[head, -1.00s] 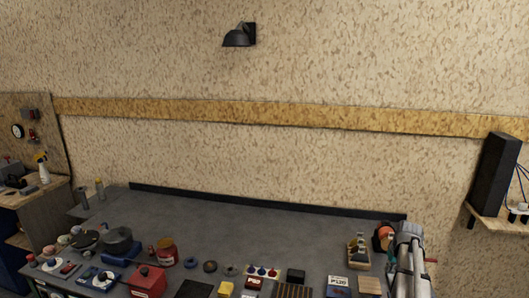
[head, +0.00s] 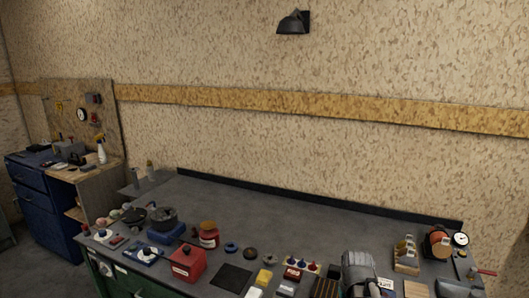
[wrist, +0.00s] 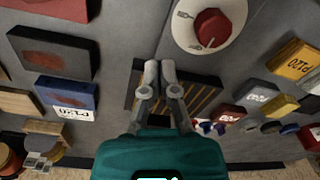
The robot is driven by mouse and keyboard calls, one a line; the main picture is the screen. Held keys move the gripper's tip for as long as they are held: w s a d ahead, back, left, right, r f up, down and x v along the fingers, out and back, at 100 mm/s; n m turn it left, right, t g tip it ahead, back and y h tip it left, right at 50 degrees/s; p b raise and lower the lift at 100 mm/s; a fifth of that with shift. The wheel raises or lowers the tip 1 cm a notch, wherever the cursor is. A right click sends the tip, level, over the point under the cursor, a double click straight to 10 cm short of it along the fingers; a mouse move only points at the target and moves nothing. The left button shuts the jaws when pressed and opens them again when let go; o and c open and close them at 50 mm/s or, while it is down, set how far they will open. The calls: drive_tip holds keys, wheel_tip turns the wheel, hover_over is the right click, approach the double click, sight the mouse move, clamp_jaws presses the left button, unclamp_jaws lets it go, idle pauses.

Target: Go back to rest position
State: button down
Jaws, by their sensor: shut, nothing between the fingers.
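My gripper (wrist: 160,70) shows in the wrist view with its two grey fingers close together and nothing between them. It hangs above the grey workbench, over a dark striped block (wrist: 203,100). A red knob on a white dial (wrist: 183,35) lies just beyond the fingertips, to the right. In the head view a grey part of my arm (head: 358,268) stands over the front of the bench, right of the middle. The fingers cannot be made out there.
The bench (head: 290,215) is bare along its back half. Its front holds a red box (head: 187,264), a red-lidded jar (head: 208,236), a yellow block (head: 264,277) and a wooden holder (head: 406,262). A blue cabinet (head: 45,205) and a spray bottle (head: 101,152) are at the left.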

drive_tip(key=shift+n+g, duration=0.3)
drive_tip(key=s+a, duration=0.1)
drive_tip(key=a, duration=0.1)
drive_tip(key=s+a+f, duration=0.1)
drive_tip(key=s+a, duration=0.1)
drive_tip(key=a, duration=0.1)
drive_tip(key=s+a+b, duration=0.1)
drive_tip(key=s+a, duration=0.1)
drive_tip(key=shift+a+f, duration=0.25)
